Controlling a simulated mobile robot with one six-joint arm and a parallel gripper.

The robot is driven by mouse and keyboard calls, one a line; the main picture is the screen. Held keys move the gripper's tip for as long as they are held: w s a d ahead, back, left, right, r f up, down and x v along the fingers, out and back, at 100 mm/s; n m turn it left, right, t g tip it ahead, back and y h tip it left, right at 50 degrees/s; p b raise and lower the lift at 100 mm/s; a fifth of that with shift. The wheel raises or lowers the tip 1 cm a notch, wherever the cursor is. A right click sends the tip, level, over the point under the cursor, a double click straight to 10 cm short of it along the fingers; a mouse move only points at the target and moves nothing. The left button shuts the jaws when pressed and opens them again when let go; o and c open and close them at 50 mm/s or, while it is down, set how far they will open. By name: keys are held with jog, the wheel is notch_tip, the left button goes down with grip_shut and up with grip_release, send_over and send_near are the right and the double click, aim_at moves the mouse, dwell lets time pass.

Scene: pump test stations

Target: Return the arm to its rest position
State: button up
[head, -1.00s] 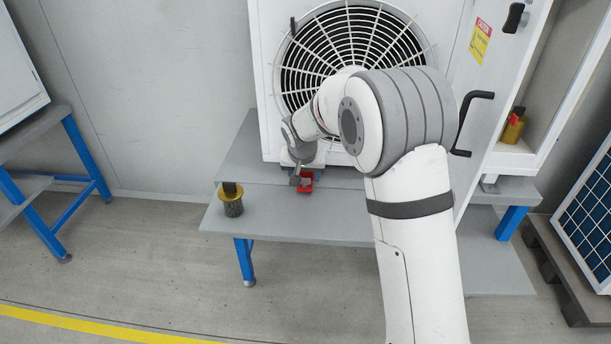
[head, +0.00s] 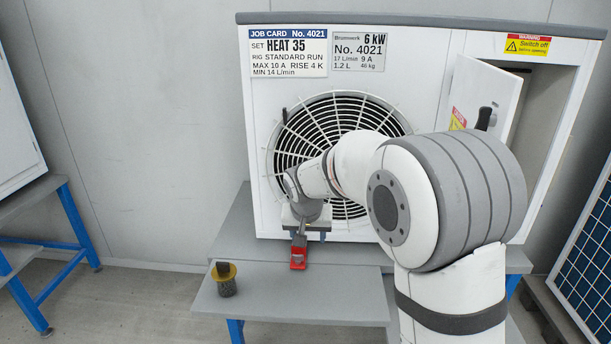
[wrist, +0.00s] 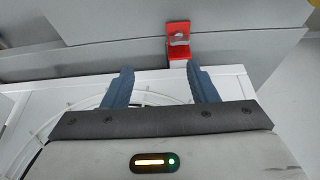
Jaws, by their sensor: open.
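My gripper (head: 300,236) hangs in front of the lower part of the white pump unit's fan grille (head: 312,130). In the wrist view my gripper (wrist: 160,78) shows two blue fingers spread apart with nothing between them. A red part (head: 298,256) with a grey piece on it sits on the grey bench just below the gripper. In the wrist view the red part (wrist: 178,42) is beyond the fingertips and apart from them. My arm is bent and covers the unit's lower right front.
A dark cylinder with a yellow collar (head: 226,279) stands on the grey bench (head: 285,305). The unit's door (head: 490,100) hangs open at the right. A job card (head: 288,53) is on the unit's upper front. A blue-legged table (head: 75,225) stands at the left.

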jog(key=s+d+r+p, duration=0.5)
jog(key=s+d+r, duration=0.2)
jog(key=r, duration=0.4)
jog(key=s+d+r+p, duration=0.3)
jog(key=s+r+p, duration=0.1)
jog(key=s, duration=0.3)
jog(key=s+d+r+g+p, duration=0.1)
jog(key=s+d+r+p, duration=0.2)
jog(key=s, duration=0.5)
jog(key=s+d+r+p, duration=0.3)
jog(key=s+r+p, duration=0.3)
jog(key=s, duration=0.1)
jog(key=shift+s+d+n+g+p, duration=0.15)
jog(key=shift+s+n+g+p, duration=0.15)
jog(key=shift+s+p, duration=0.1)
